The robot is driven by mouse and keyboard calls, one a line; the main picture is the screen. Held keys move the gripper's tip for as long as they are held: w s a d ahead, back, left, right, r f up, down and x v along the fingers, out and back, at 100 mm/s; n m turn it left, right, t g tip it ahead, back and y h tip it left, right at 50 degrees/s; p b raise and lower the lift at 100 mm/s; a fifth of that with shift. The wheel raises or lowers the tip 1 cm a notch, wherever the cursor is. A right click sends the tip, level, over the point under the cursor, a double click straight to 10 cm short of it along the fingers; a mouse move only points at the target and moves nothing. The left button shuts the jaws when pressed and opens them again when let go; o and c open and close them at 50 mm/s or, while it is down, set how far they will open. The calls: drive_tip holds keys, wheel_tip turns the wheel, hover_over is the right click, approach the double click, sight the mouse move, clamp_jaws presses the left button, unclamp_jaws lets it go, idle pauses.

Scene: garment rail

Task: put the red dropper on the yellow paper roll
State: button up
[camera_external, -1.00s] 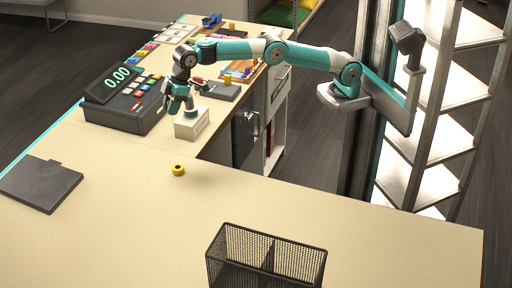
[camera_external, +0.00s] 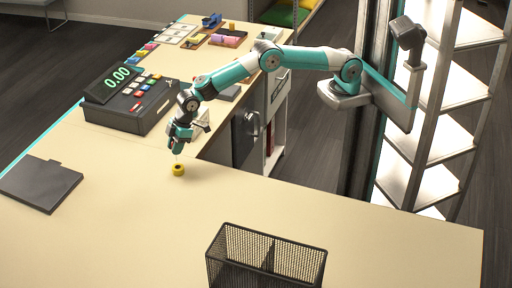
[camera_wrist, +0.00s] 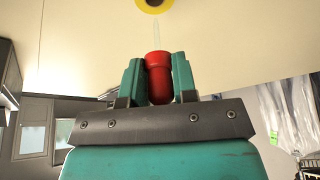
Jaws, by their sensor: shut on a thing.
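My gripper (camera_wrist: 159,80) is shut on the red dropper (camera_wrist: 158,78), holding its red bulb between the two teal fingers in the wrist view. The dropper's clear, thin tip (camera_wrist: 157,32) points away from the fingers toward the roll. The yellow paper roll (camera_wrist: 153,5) is cut off at the top edge of the wrist view. In the external view the yellow roll (camera_external: 178,169) lies on the counter with its dark hole facing up. My gripper (camera_external: 179,148) is just above it there, and the bulb is mostly hidden by the fingers.
A cash register (camera_external: 130,98) stands on the counter behind my gripper, with a white box (camera_external: 200,125) partly hidden by the wrist. A dark flat pad (camera_external: 40,184) lies at left. A black mesh organizer (camera_external: 262,262) stands at the front. The counter around the roll is clear.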

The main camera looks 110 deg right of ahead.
drive_tip(key=shift+f, duration=1.25)
drive_tip(key=shift+f, duration=0.25)
drive_tip(key=o, duration=0.9)
drive_tip(key=shift+r, duration=0.1)
